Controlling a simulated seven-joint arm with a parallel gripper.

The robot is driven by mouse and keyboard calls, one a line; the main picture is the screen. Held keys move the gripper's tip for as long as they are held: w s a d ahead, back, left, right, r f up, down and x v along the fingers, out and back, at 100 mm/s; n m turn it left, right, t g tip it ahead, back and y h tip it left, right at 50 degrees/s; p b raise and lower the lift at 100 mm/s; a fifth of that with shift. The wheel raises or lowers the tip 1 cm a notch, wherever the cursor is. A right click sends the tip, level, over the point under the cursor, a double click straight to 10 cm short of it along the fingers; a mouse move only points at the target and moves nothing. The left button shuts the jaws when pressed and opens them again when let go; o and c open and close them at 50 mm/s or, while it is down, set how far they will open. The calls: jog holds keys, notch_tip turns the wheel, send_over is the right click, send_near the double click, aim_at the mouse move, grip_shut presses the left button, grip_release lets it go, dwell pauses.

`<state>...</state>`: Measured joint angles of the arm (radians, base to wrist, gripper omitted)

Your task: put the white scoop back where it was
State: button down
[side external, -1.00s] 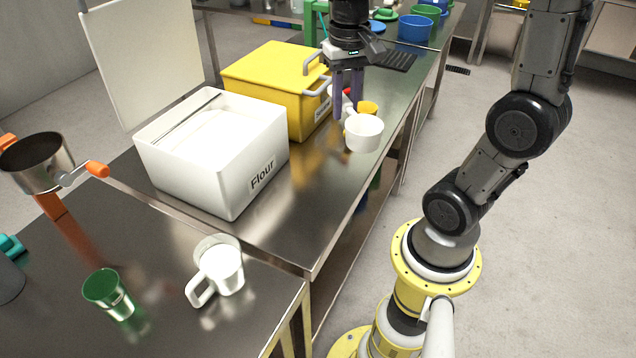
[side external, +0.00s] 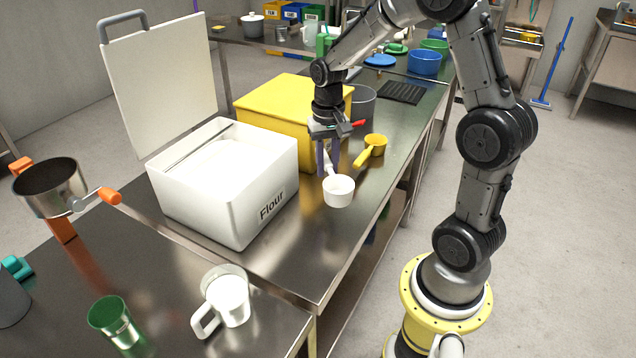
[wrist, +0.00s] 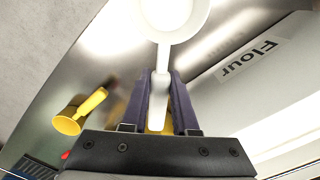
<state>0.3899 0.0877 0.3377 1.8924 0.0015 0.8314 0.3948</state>
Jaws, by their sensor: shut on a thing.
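The white scoop (side external: 338,191) is in my gripper, beside the flour bin's right side, over the steel table. My gripper (side external: 328,170) points down, its purple fingers shut on the scoop's handle. In the wrist view, the handle (wrist: 162,65) runs between the fingers (wrist: 161,82) and the bowl (wrist: 178,14) lies beyond the fingertips. The scoop is close to the tabletop; I cannot tell whether it touches. The white Flour bin (side external: 270,200) is open, with flour inside.
A yellow scoop (side external: 375,146) lies on the table behind the white one. A yellow lidded bin (side external: 285,105) stands behind the flour bin. A white lid (side external: 160,85) stands upright at the left. A clear jug (side external: 230,300) stands on the front table. The table between the white scoop and the front edge (side external: 290,265) is clear.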

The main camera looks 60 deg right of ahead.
send_over(318, 194)
notch_tip(318, 194, down, 4)
jog(key=shift+f, duration=1.6)
jog(key=shift+f, duration=0.2)
jog(key=c, duration=0.7)
grip_release()
jog(key=shift+r, duration=0.1)
